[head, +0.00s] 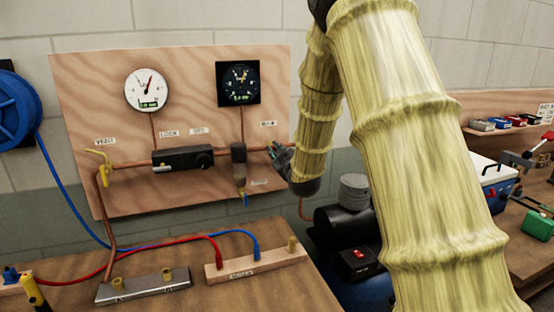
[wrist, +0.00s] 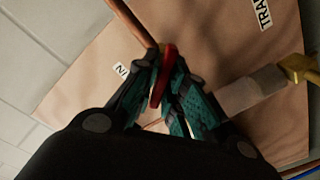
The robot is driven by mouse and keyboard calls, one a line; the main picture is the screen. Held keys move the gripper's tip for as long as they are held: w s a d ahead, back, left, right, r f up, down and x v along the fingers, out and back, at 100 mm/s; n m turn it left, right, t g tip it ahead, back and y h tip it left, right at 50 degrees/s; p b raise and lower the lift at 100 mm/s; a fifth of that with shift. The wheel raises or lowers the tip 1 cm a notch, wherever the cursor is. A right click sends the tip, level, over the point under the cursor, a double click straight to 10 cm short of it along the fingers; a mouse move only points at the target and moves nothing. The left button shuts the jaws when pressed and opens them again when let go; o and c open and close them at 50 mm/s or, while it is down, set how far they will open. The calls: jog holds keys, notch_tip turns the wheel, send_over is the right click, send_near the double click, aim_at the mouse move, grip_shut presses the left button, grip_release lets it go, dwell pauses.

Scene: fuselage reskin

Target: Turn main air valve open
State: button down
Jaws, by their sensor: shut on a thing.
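The main air valve shows in the wrist view as a red handle (wrist: 161,78) at the end of a copper pipe (wrist: 132,22). My gripper (wrist: 169,66) is shut on this red handle, with one teal-padded finger on each side. In the head view, my gripper (head: 281,157) is at the right edge of the plywood board (head: 90,75), where the copper pipe line ends. There the fingers and my arm hide the valve handle. I cannot tell how far the handle is turned.
A white gauge (head: 148,89) and a black gauge (head: 238,84) sit on the board above a black regulator (head: 183,158). A yellow-handled valve (head: 98,157) is at the board's left. A black compressor (head: 345,229) stands below my arm. The workbench (head: 225,291) holds hoses and manifolds.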

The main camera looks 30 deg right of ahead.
jog(key=n+b, duration=0.6)
jog(key=shift+a+f+n, duration=0.15)
jog(key=shift+f+n, duration=0.25)
jog(key=n+b, duration=0.4)
jog(key=shift+r, duration=0.1)
dwell(0.3)
jog(key=c, duration=1.6)
grip_release()
jog(key=shift+o, duration=0.2)
